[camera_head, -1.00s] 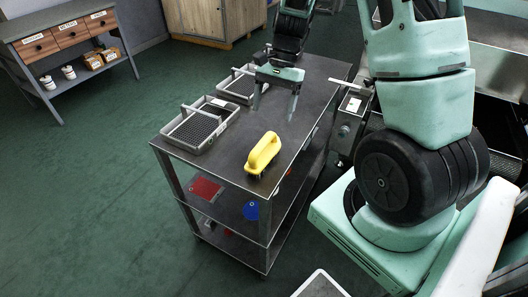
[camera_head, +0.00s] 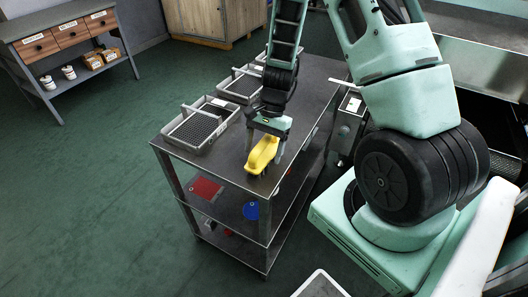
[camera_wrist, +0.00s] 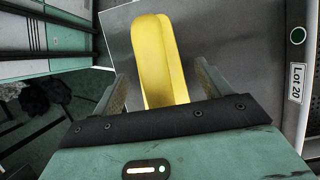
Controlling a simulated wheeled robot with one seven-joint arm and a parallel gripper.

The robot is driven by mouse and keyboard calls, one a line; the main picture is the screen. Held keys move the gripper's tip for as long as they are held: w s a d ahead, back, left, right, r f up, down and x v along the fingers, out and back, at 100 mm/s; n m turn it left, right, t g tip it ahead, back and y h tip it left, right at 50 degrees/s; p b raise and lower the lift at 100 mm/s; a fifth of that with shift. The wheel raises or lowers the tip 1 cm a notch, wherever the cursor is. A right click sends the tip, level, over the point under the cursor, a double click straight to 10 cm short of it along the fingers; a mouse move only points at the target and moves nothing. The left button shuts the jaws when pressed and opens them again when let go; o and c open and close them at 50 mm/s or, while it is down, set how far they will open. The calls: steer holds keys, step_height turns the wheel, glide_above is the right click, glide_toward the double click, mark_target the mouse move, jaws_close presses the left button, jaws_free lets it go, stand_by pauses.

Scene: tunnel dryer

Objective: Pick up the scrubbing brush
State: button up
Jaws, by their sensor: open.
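The yellow scrubbing brush (camera_head: 262,156) stands on the top of the metal cart (camera_head: 222,176), near its front corner. My gripper (camera_head: 264,146) is open and points down over the brush. In the wrist view the brush (camera_wrist: 158,62) lies between the two fingers of my gripper (camera_wrist: 160,88), with a gap at each side. The fingers appear to straddle the handle without closing on it. The brush's bristles are hidden in both current views.
Wire-mesh trays (camera_head: 199,126) with handles stand on the cart's left side, close to my gripper. A red item (camera_head: 206,188) and a blue round item (camera_head: 251,211) lie on the lower shelves.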

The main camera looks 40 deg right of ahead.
steer(key=c, duration=1.1)
steer(key=shift+c, duration=0.2)
steer(key=shift+r, duration=0.1)
step_height(320, 180, up, 10)
steer(key=shift+f, duration=0.1)
steer(key=shift+o, duration=1.3)
steer(key=shift+c, duration=0.5)
